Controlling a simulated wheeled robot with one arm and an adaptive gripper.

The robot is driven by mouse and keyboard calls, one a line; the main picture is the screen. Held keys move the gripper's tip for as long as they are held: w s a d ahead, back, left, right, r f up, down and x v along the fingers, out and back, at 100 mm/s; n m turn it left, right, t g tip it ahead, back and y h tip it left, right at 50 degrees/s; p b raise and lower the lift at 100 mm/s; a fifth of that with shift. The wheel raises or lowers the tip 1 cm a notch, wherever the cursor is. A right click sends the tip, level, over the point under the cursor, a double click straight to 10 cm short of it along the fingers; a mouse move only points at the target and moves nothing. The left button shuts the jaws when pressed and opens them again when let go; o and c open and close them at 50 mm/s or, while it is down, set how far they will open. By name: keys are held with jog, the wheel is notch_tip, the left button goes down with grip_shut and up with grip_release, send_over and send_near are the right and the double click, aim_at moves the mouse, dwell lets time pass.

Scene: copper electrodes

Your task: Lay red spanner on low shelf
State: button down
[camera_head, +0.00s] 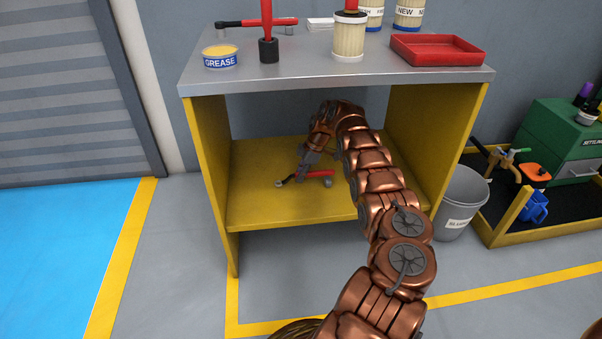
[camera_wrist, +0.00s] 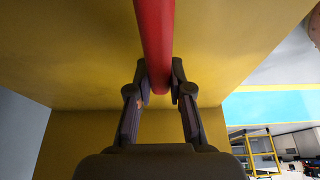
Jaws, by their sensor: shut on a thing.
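The red spanner (camera_head: 320,173) is inside the bench, at the yellow low shelf (camera_head: 262,208). It lies roughly level across the shelf, with grey ends and a dark section at left. I cannot tell whether it rests on the shelf or hangs just above it. My gripper (camera_head: 303,174) reaches down under the bench top and is shut on the spanner. In the wrist view its red handle (camera_wrist: 154,40) runs between the two fingers of my gripper (camera_wrist: 160,78). My fingers hide part of the spanner.
The grey bench top (camera_head: 300,68) hangs over the shelf, with yellow side panels (camera_head: 210,165) left and right. On top are a grease tin (camera_head: 221,57), a red tray (camera_head: 437,49) and another red-handled tool (camera_head: 255,22). The shelf's front left is clear. A grey bucket (camera_head: 462,200) stands at right.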

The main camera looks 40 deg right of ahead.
jog(key=shift+f, duration=1)
dwell(0.4)
jog(key=c, duration=1)
grip_release()
jog(key=shift+o, duration=0.2)
jog(key=o, duration=0.5)
jog(key=shift+c, duration=0.2)
jog(key=shift+p+v, duration=0.9)
jog(key=shift+v, duration=2.1)
